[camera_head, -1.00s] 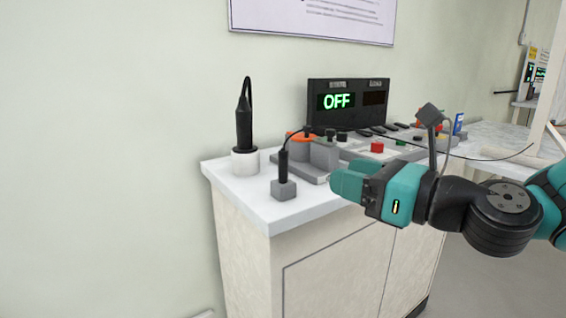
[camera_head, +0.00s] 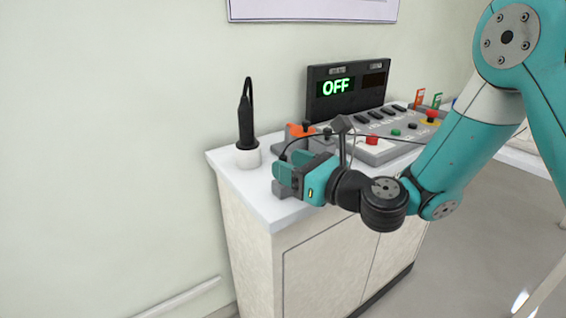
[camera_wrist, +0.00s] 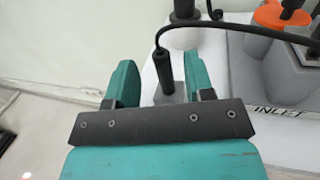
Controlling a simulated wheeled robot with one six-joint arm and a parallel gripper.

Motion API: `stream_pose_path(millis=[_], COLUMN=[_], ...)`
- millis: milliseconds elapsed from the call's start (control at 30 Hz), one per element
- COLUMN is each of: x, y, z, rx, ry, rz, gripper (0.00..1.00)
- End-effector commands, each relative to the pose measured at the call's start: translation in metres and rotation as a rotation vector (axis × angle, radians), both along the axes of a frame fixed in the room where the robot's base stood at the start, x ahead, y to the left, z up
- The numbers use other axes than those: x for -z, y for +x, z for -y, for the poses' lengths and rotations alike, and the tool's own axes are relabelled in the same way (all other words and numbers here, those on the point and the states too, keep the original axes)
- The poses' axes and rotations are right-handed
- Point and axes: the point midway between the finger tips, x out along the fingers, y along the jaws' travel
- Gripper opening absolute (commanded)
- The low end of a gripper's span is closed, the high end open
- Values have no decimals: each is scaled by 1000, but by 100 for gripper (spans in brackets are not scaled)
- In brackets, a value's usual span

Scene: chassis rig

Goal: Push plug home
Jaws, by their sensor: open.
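A slim black plug (camera_wrist: 165,72) with a black cable stands upright in a small grey block (camera_wrist: 180,96). In the wrist view it shows between the two teal fingers of my gripper (camera_wrist: 162,78), with visible gaps beside it. In the head view my gripper (camera_head: 287,170) is at the counter's front left and hides the plug; part of the grey block (camera_head: 283,190) shows below the fingers. My gripper is open. A larger grey housing, partly cut off in the wrist view, has the label INLET (camera_wrist: 275,108) beside it.
A black corded tool (camera_head: 245,125) stands in a white round holder (camera_head: 248,156) at the back left. An orange part (camera_head: 299,129) with a black knob is behind my gripper. A control panel (camera_head: 385,140) and a display (camera_head: 347,92) reading OFF stand to the right.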

Motion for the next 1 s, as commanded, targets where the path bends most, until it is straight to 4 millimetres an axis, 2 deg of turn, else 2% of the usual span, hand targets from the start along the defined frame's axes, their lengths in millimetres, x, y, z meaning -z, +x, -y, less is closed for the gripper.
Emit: stream_pose_path(millis=[133, 233, 533, 567, 767, 1000], x=[-8, -6, -3, -3, -3, -3], y=[17, 25, 31, 31, 31, 30], z=[-18, -27, -32, -32, -32, -32], rx=[-3, -3, 1, 1, 1, 0], ry=[0, -1, 0, 0, 0, 0], rz=[4, 1, 0, 0, 0, 0], gripper=[48, 48, 48, 46, 0, 0])
